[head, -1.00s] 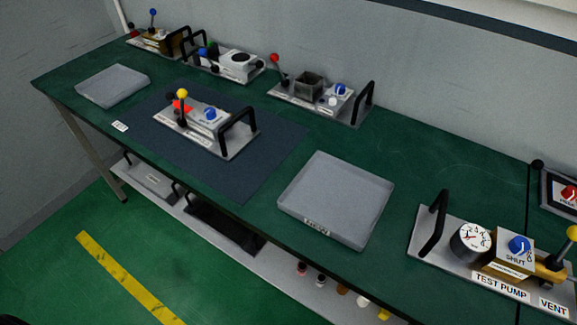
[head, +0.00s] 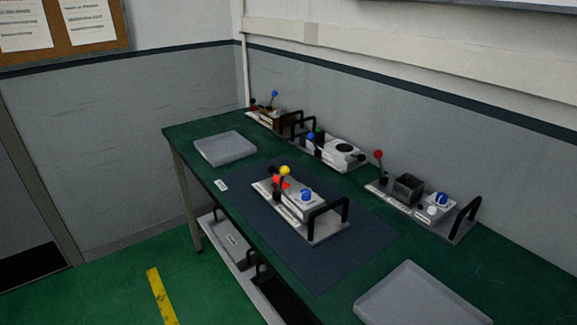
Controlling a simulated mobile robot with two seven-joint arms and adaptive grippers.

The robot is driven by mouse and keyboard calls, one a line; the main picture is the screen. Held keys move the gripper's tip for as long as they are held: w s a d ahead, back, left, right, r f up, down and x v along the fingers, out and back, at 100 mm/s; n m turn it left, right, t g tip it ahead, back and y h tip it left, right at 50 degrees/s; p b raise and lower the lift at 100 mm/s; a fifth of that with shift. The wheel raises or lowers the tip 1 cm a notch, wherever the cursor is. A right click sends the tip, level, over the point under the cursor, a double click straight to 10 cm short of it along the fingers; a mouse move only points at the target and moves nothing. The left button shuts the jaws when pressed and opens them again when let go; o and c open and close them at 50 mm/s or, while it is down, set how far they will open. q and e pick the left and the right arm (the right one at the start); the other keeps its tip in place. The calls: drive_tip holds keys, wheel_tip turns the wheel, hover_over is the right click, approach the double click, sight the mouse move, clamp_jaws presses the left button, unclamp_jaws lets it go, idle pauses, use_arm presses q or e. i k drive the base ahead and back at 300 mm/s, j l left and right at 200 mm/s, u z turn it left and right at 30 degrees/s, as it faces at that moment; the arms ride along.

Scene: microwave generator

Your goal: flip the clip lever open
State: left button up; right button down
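A device on a light base plate (head: 324,229) sits on the dark mat (head: 345,257) on the green bench. It carries a lever with a yellow ball (head: 285,170), a bright red part (head: 281,183), a blue knob (head: 306,195) and a black handle at its right end. The yellow-ball lever stands roughly upright. I cannot tell which lever on the bench is the clip lever, and labels are too small to read. Neither of my grippers is in view.
Other devices stand along the wall: one with a blue-ball lever (head: 274,94), one with a round black-topped part (head: 344,147), one with a red-ball lever (head: 378,154). Grey trays lie at the far left (head: 225,149) and front right (head: 420,300). Green floor is clear at left.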

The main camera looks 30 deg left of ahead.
sight(284, 171)
drive_tip(key=i+j+z, duration=0.1)
drive_tip(key=j+z, duration=0.15)
drive_tip(key=j, duration=0.95)
drive_tip(key=j+z, duration=0.25)
drive_tip(key=j, duration=0.9)
drive_tip(key=k+j+z, duration=0.1)
drive_tip(key=j+z, duration=0.15)
drive_tip(key=j, duration=0.95)
